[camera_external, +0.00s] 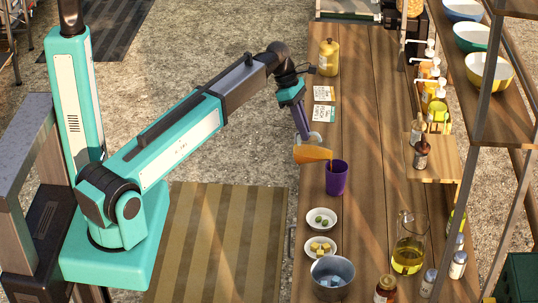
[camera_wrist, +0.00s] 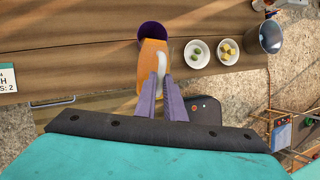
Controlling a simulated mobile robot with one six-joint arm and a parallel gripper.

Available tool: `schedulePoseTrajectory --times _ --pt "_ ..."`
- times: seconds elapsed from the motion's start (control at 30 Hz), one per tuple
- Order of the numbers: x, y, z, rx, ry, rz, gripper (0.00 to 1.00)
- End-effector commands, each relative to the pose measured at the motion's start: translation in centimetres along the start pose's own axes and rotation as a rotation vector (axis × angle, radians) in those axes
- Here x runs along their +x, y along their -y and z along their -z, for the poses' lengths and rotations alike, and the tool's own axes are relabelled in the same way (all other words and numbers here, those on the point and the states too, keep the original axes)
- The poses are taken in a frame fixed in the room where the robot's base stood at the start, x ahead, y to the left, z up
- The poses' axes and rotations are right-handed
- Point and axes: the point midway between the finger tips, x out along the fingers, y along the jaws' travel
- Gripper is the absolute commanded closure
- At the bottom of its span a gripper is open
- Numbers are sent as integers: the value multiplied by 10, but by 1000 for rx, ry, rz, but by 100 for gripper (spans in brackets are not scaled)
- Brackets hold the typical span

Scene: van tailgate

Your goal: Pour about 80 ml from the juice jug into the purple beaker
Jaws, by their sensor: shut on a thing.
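The juice jug (camera_external: 311,154), orange with a pale handle, is tipped far over, nearly on its side, above the bench's near edge. Its right end is at the rim of the purple beaker (camera_external: 337,180), which stands upright on the bench. My gripper (camera_external: 308,136) is shut on the jug from above. In the wrist view, the jug (camera_wrist: 151,66) lies between and beyond my gripper's fingers (camera_wrist: 162,88), and it partly covers the beaker (camera_wrist: 151,29). No stream of juice is clearly visible, and the level inside the beaker is hidden.
Two white bowls (camera_external: 321,228) with small food pieces and a grey metal pot (camera_external: 332,287) stand nearer the camera. A glass pitcher of yellow liquid (camera_external: 407,262) is to the right. A yellow bottle (camera_external: 329,58) stands farther back. Shelving (camera_external: 500,120) borders the right side.

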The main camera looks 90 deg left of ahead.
Motion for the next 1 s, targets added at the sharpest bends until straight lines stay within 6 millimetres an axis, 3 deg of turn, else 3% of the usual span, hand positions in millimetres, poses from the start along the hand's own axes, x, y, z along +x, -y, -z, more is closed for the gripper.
schedulePoseTrajectory --times 1.0 --pt "-2 0 -20 -17 -94 1 100"
